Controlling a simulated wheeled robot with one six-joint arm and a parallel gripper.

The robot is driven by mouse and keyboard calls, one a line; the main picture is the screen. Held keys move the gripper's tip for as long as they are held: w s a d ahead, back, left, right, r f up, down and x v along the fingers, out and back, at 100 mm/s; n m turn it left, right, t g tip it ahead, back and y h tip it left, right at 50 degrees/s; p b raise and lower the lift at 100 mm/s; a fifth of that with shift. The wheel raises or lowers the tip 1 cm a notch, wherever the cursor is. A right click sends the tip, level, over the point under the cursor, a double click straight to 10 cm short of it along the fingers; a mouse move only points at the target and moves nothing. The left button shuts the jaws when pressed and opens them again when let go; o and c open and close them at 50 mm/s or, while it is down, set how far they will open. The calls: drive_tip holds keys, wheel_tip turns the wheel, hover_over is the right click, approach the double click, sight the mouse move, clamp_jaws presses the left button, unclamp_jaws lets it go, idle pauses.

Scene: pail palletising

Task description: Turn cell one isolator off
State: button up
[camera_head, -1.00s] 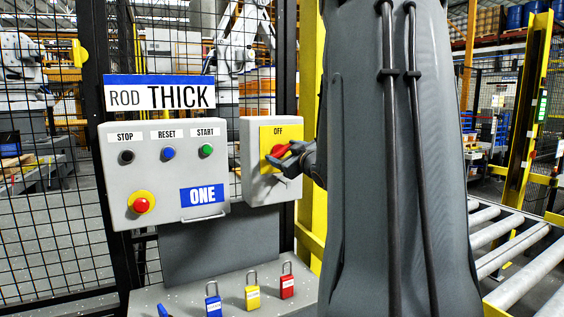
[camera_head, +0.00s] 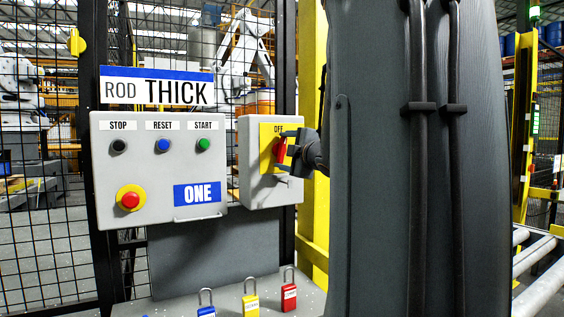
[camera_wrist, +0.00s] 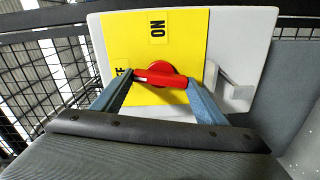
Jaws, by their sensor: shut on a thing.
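The cell one isolator is a grey box (camera_head: 245,165) with a yellow plate (camera_head: 267,160) and a red rotary handle (camera_head: 280,152), right of the panel marked ONE. My gripper (camera_head: 286,151) is shut on the red handle from the right. In the head view the handle stands about upright below the OFF label. In the wrist view the red handle (camera_wrist: 160,80) lies across between my two fingers, its left end towards the partly hidden OFF label. The ON label (camera_wrist: 157,27) is above it there.
The button panel (camera_head: 155,170) has stop, reset, start and a red emergency button (camera_head: 130,200). Blue, yellow (camera_head: 250,304) and red (camera_head: 289,294) padlocks sit on the shelf below. Mesh fence stands behind; a roller conveyor (camera_head: 540,275) is at right.

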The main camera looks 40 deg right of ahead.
drive_tip(key=shift+f+n+b, duration=0.1)
drive_tip(key=shift+n+b, duration=0.85)
drive_tip(key=shift+n, duration=0.15)
drive_tip(key=o, duration=1.1)
drive_tip(key=shift+c, duration=0.2)
drive_tip(key=shift+s, duration=0.1)
drive_tip(key=v, duration=0.7)
drive_tip(key=shift+s, duration=0.25)
drive_tip(key=shift+a, duration=0.2)
